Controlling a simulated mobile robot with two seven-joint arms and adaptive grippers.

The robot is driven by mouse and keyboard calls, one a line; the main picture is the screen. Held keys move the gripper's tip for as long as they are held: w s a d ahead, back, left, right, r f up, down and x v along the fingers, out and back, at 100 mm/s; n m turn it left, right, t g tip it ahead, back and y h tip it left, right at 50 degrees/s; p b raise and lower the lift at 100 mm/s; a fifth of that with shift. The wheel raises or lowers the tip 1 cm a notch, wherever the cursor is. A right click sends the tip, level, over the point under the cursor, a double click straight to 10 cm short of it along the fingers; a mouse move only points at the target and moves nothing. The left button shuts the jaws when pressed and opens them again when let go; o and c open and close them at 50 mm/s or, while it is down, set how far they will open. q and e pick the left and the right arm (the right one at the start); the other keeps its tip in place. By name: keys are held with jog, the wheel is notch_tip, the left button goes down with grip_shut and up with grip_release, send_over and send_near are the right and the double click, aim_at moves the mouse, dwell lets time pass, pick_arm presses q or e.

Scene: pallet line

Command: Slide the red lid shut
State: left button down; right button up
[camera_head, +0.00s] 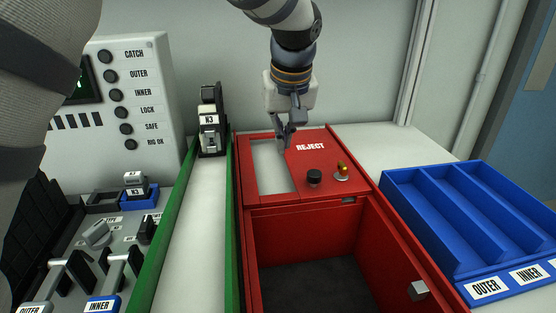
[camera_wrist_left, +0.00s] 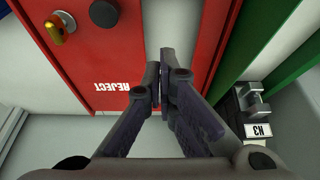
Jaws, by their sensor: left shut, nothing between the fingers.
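A red box carries a red lid (camera_head: 318,158) marked REJECT over its back part. The lid has a black knob (camera_head: 314,178) and a yellow-tipped switch. A pale rectangle (camera_head: 271,166) lies along its left side. The front part of the box is open (camera_head: 310,285), with a dark floor. My left gripper (camera_head: 285,140) points down at the lid's back left, near the pale rectangle. In the left wrist view its closed, empty fingers (camera_wrist_left: 161,85) are over the pale strip, beside the red lid (camera_wrist_left: 105,75); contact cannot be told. My right gripper is out of view.
A blue divided tray (camera_head: 468,215) is at the right. A control panel (camera_head: 130,95) and levers stand at the left.

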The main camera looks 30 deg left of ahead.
pick_arm(q)
jog(key=b+x, duration=0.1)
jog(key=x, duration=0.9)
jog(key=shift+s+d+f, duration=0.1)
jog(key=shift+s+d, duration=0.05)
jog(key=shift+s, duration=0.05)
jog(key=s+d, duration=0.1)
jog(key=s+d+r+p, duration=0.1)
jog(key=shift+s+r, duration=0.15)
jog(key=shift+s, duration=0.25)
jog(key=shift+s+d+f, duration=0.2)
jog(key=shift+s+f, duration=0.05)
jog(key=shift+f, duration=0.1)
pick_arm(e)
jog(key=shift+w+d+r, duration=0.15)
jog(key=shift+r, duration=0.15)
pick_arm(q)
jog(key=shift+w, duration=0.1)
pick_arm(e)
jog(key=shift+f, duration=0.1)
